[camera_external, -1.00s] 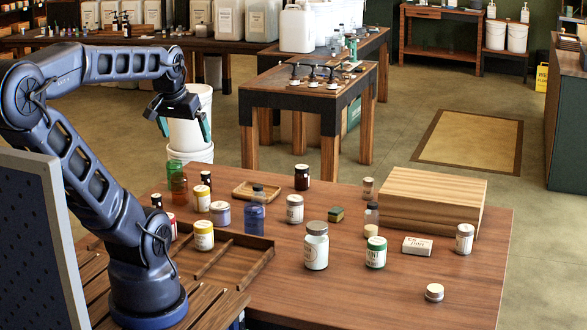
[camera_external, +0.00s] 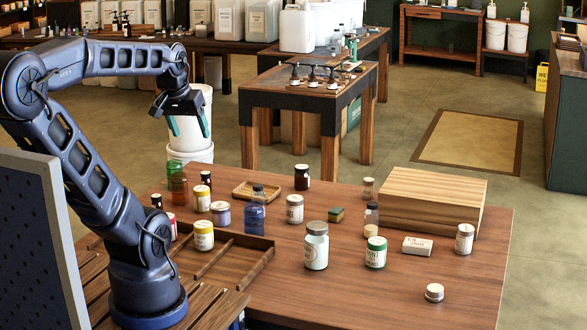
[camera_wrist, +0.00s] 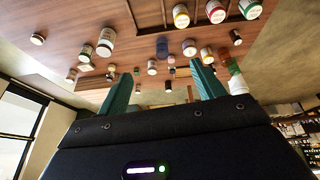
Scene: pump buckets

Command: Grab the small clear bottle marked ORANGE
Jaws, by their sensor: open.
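Several small bottles stand on the wooden table (camera_external: 440,290), and no label reading ORANGE is legible. Small clear bottles that could match are one with a pale label (camera_external: 368,189) at the wooden box's left edge, a dark-capped one (camera_external: 371,216) in front of that box, and one on the small tray (camera_external: 258,192). I cannot tell which is marked ORANGE. My gripper (camera_external: 189,132) is open and empty, high beyond the table's back left edge, left of all three. The wrist view shows both green fingers (camera_wrist: 162,70) spread, with small bottles in the distance between and around them.
A wooden box (camera_external: 430,203) stands at the back right. A divided wooden tray (camera_external: 235,262) lies at the left. The front right tabletop is mostly clear.

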